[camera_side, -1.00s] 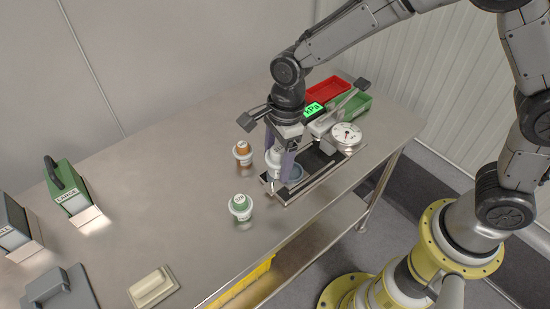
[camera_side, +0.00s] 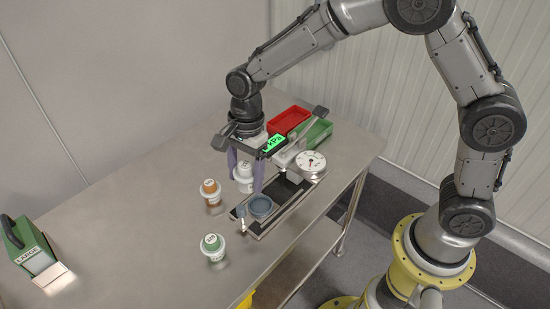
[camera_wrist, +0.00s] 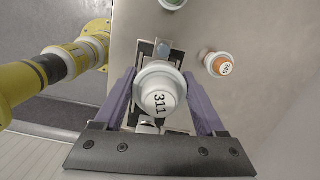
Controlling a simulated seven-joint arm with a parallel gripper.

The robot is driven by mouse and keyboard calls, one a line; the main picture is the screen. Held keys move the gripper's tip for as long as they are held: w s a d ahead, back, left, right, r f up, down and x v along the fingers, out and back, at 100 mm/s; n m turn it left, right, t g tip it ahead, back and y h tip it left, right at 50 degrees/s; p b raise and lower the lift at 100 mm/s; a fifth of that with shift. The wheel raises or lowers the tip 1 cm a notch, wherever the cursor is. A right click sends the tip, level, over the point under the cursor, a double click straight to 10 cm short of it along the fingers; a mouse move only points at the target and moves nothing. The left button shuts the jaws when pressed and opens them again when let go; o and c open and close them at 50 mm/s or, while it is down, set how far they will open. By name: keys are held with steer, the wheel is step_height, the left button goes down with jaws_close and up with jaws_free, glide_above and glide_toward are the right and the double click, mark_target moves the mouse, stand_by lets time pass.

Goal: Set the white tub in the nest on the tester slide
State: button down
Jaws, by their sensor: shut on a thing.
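The white tub (camera_side: 243,174), marked 311 in the wrist view (camera_wrist: 157,98), is gripped upright between the two purple fingers of my gripper (camera_side: 245,180). The same fingers flank it in the wrist view (camera_wrist: 158,108). The nest (camera_side: 260,206) is a blue-grey round cup on the tester slide (camera_side: 285,197). In the side view the nest shows empty, just below and right of the held tub. The tub appears above the slide and apart from the nest.
An orange-topped tub (camera_side: 210,189) and a green-topped tub (camera_side: 212,245) stand left of the slide. The tester's green kPa display (camera_side: 274,144) and round gauge (camera_side: 311,164) are close to my gripper. Red (camera_side: 289,121) and green (camera_side: 318,132) bins stand behind.

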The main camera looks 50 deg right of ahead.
steer(key=w+d+r+n, duration=0.2)
steer(key=d+n, duration=0.2)
steer(key=d, duration=0.1)
steer(key=w+d+r+n, duration=0.1)
steer(key=w+d+n, duration=0.1)
steer(key=d+n, duration=0.2)
steer(key=w+d+r+n+g+h, duration=0.1)
steer(key=w+d+r+n, duration=0.1)
steer(key=d+n, duration=0.3)
steer(key=shift+d+r, duration=0.3)
steer(key=shift+d, duration=0.55)
steer(key=s+a+f+n, duration=0.15)
steer(key=s+a, duration=0.25)
steer(key=s, duration=0.6)
steer(key=s+a+f, duration=0.3)
steer(key=s+a, duration=0.1)
steer(key=s, duration=0.5)
glide_above(262, 209)
steer(key=f, duration=0.8)
steer(key=shift+s+d+f, duration=0.2)
steer(key=shift+s+f, duration=0.05)
steer(key=shift+s, duration=0.1)
steer(key=shift+w+a+f, duration=0.15)
steer(key=shift+w+f, duration=0.35)
steer(key=shift+f, duration=1.65)
